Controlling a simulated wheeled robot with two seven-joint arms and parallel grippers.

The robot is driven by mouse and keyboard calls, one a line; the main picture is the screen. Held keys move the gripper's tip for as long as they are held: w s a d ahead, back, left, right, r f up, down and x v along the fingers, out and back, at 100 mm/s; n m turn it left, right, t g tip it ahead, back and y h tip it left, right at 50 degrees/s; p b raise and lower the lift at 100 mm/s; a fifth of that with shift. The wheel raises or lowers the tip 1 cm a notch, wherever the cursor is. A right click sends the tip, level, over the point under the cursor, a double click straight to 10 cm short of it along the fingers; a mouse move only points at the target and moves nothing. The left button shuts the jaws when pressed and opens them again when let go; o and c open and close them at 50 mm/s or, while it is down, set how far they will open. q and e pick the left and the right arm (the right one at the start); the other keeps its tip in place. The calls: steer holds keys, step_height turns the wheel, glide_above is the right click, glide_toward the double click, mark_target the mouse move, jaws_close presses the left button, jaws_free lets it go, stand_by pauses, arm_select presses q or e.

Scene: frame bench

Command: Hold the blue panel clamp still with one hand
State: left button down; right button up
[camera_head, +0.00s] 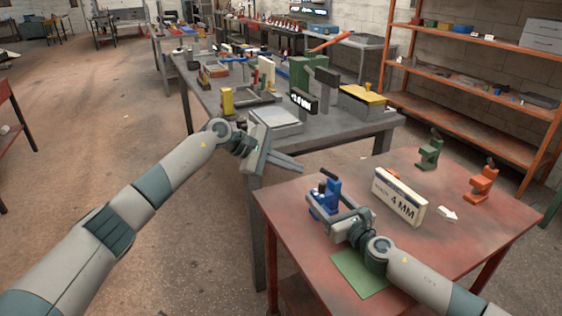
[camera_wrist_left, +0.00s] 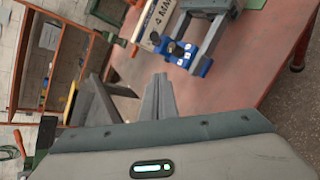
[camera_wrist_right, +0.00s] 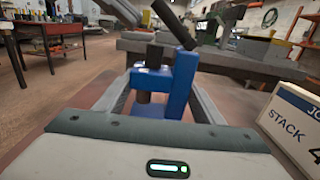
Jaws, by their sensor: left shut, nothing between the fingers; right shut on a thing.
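The blue panel clamp (camera_head: 329,194) stands on the red table, near its left corner. My right gripper (camera_head: 340,216) is shut on the blue clamp. In the right wrist view the clamp (camera_wrist_right: 170,88) stands upright between the two fingers, its black handle leaning up. My left gripper (camera_head: 288,163) is shut and empty, in the air left of and above the clamp. The left wrist view shows its fingertips (camera_wrist_left: 158,82) together, with the blue clamp (camera_wrist_left: 180,52) beyond them and apart from them.
A "4 MM" sign block (camera_head: 399,197) stands right of the clamp. A green clamp (camera_head: 430,152), an orange clamp (camera_head: 481,185), a white arrow (camera_head: 447,214) and a green mat (camera_head: 359,273) are on the red table (camera_head: 440,254). A cluttered grey bench (camera_head: 340,131) stands behind.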

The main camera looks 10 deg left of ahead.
mark_target(329, 174)
steer(key=shift+f, duration=0.1)
arm_select(q)
steer(key=shift+s+d+r, duration=0.1)
steer(key=shift+s+d, duration=0.1)
steer(key=shift+d, duration=0.6)
steer(key=shift+s+d+r, duration=0.1)
steer(key=shift+s+d, duration=0.05)
steer(key=shift+d, duration=0.65)
steer(key=shift+s+d+r, duration=0.1)
steer(key=shift+s+d, duration=0.1)
steer(key=shift+d, duration=0.6)
steer(key=shift+w+d+r+y, duration=0.1)
steer(key=shift+d+r+y, duration=0.05)
steer(key=shift+y, duration=0.15)
